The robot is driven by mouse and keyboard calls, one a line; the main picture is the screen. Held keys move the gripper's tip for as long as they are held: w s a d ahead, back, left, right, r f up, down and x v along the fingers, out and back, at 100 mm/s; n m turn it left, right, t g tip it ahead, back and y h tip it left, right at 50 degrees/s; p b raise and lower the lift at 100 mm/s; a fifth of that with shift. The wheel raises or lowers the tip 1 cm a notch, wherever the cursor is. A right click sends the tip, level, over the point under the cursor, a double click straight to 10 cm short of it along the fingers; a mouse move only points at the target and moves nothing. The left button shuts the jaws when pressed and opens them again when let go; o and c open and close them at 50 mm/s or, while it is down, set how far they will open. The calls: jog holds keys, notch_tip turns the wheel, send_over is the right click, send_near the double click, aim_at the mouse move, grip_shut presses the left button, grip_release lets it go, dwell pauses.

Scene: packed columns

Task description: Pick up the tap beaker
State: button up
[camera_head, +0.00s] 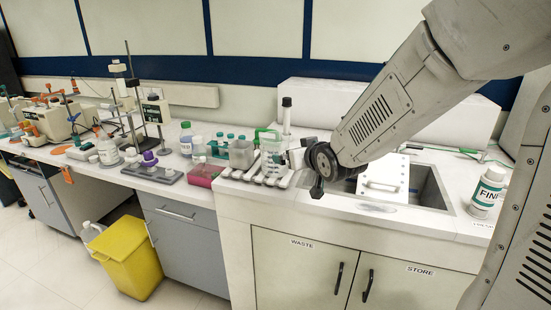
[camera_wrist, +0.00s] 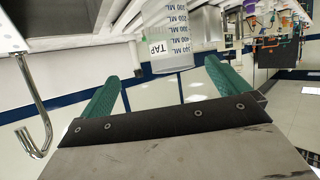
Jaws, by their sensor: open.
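The tap beaker (camera_head: 272,156) is a clear cup with a green rim or handle. It stands upright on a white slatted rack at the sink's left side. In the wrist view the beaker (camera_wrist: 170,48) shows upside down, with a "TAP" label and ML marks. My gripper (camera_wrist: 162,72) is open, its two green fingers spread on either side of the beaker's outline in that view. The beaker looks a little beyond the fingertips and I see no contact. In the head view the fingers are mostly hidden by my dark wrist, just right of the beaker.
A grey square container (camera_head: 241,155) stands close to the beaker's left, with a pink box (camera_head: 205,175) further left. A tall black-capped tube (camera_head: 286,115) rises behind. The sink (camera_head: 432,188) lies right, with a white bottle (camera_head: 487,192) beyond. A hooked metal tap (camera_wrist: 35,110) shows in the wrist view.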

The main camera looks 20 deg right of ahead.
aim_at(270, 136)
jog(key=w+t, duration=0.1)
jog(key=w+a+f+t+y, duration=0.1)
jog(key=w, duration=0.1)
jog(key=w+t, duration=0.1)
jog(key=shift+w+a+f+n+y, duration=0.25)
jog(key=shift+w+n+y, duration=0.05)
jog(key=shift+w, duration=0.1)
jog(key=shift+w+a+t, duration=0.15)
jog(key=shift+w+t, duration=0.25)
jog(key=shift+t, duration=0.2)
jog(key=w, duration=0.7)
jog(key=shift+w+a, duration=0.3)
jog(key=shift+a, duration=0.1)
jog(key=c, duration=1.2)
